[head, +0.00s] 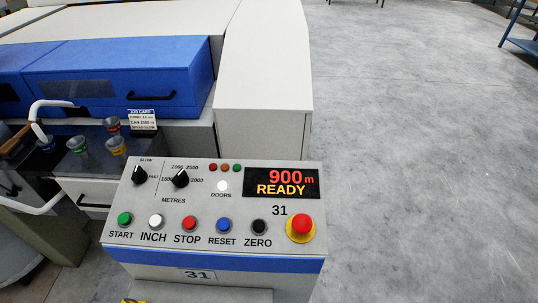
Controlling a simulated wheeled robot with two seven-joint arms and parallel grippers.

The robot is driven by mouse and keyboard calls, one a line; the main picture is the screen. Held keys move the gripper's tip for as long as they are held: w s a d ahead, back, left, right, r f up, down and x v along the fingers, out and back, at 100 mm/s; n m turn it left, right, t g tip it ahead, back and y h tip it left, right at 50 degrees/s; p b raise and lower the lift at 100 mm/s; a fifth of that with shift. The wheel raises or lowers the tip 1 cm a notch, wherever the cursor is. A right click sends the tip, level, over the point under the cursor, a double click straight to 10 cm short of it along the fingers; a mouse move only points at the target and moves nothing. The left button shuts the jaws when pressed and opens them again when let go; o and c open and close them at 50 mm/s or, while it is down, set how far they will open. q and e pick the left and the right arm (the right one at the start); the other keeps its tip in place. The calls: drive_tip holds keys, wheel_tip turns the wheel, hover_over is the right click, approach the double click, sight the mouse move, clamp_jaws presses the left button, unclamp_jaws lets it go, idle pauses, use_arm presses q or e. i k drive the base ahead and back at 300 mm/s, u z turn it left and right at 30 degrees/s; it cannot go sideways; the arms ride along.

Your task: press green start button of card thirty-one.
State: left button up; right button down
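The control panel (150,209) of card 31 stands in front of me, a grey sloped face with a blue stripe along its lower edge. The green start button (125,219) is at its far left, above the word START. To its right follow the white INCH button (156,221), the red STOP button (190,223), the blue RESET button (223,225) and the black ZERO button (259,227). The display (281,183) reads 900 m and READY. The number 31 shows on the panel and on a plate below.
A red emergency stop (301,224) on a yellow base sits at the panel's right. Two black knobs are at upper left. The grey floor (420,150) at right is clear.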

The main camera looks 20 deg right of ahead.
sight(123, 217)
drive_tip(key=k, duration=1.2)
drive_tip(key=u, duration=0.25)
drive_tip(key=i, duration=0.8)
drive_tip(key=z, duration=0.35)
